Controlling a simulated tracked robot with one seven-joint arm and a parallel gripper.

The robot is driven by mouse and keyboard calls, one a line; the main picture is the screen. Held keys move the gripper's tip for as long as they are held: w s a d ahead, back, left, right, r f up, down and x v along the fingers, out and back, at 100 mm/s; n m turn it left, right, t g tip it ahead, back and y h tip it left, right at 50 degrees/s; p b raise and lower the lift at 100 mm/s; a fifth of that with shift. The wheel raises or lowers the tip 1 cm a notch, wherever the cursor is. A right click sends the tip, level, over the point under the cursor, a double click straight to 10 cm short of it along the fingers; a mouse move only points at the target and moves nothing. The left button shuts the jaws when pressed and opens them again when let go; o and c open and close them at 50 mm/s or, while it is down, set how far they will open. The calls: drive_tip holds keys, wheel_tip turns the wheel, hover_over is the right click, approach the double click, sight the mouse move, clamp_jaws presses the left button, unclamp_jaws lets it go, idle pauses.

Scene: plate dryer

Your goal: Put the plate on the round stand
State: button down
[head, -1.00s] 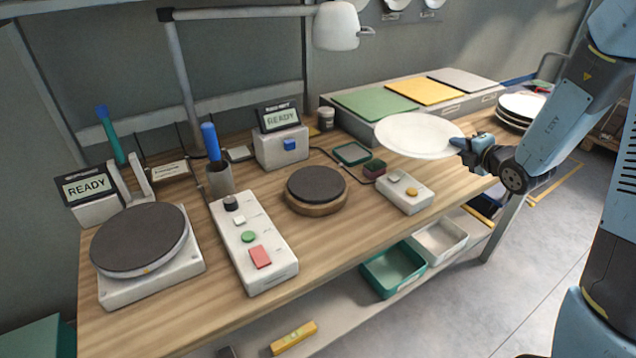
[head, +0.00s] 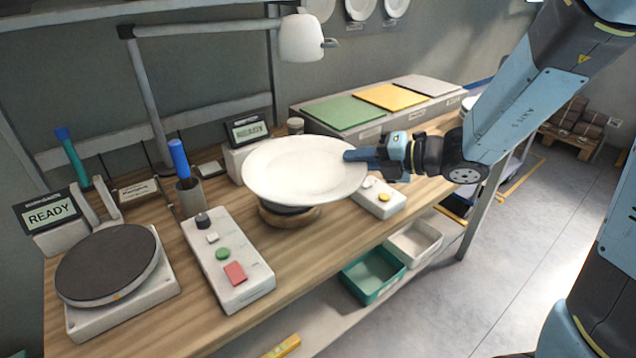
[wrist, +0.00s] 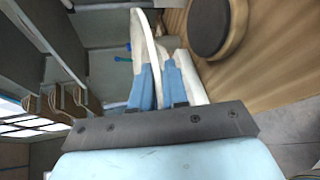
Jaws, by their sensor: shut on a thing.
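The white plate (head: 300,168) is held at its right edge by my gripper (head: 352,156), whose blue fingers are shut on the rim. The plate is roughly level in the head view. In the wrist view the plate (wrist: 147,45) shows nearly edge-on, at the fingers (wrist: 160,80). The round stand (head: 290,217) has a wooden base and a dark top. In the head view the plate overlaps it and hides most of its top. In the wrist view the stand (wrist: 212,25) lies to the right of the plate, with a visible gap between them.
A control box (head: 230,262) with coloured buttons lies left of the stand, and a smaller button box (head: 378,202) lies right of it. A large dark disc (head: 108,262) on a white base stands far left. A lamp (head: 302,38) hangs above the bench.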

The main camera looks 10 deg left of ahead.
drive_tip(key=shift+w+a+f, duration=1.2)
drive_tip(key=shift+w+f, duration=0.45)
drive_tip(key=shift+f, duration=0.35)
drive_tip(key=shift+w+a+f, duration=1.2)
drive_tip(key=shift+w+f, duration=0.4)
drive_tip(key=shift+f, duration=0.45)
drive_tip(key=shift+w+a+f, duration=1.2)
drive_tip(key=shift+w+f, duration=0.45)
drive_tip(key=shift+f, duration=0.35)
drive_tip(key=c, duration=1.1)
unclamp_jaws()
drive_tip(key=shift+c, duration=0.2)
drive_tip(key=v, duration=1.2)
